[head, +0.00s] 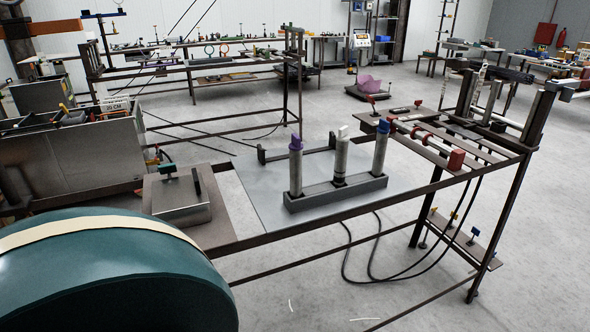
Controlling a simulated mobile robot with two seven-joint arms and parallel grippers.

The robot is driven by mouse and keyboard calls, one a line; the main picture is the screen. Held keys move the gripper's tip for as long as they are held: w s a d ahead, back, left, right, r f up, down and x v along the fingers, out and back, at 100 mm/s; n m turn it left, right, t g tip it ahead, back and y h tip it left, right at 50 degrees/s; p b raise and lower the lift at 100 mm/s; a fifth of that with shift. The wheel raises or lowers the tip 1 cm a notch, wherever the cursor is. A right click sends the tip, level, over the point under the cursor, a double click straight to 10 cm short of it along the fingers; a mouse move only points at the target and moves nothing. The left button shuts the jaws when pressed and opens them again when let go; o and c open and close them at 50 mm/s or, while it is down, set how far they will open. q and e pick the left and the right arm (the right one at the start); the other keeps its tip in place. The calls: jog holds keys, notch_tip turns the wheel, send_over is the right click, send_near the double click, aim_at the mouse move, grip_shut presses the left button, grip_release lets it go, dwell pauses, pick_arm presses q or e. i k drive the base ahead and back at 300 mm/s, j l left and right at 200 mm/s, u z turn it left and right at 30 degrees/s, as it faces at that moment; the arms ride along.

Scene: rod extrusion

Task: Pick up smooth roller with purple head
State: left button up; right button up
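The roller with the purple head (296,168) stands upright at the left end of a grey holder (336,193). Its body is grey; I cannot tell from here how smooth it is. A roller with a white head (340,158) stands in the middle of the holder. A roller with a blue head (380,149) stands at its right end. The holder sits on a light grey plate (262,208) on a metal frame table. Neither of my grippers shows in the head view.
A large dark teal rounded body (110,275) with a cream band fills the lower left. A metal box with a black handle (181,198) sits left of the plate. A rail with red blocks (428,143) lies right of the holder. Black cables hang below the table.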

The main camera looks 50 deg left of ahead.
aim_at(296, 148)
jog(key=u, duration=1.55)
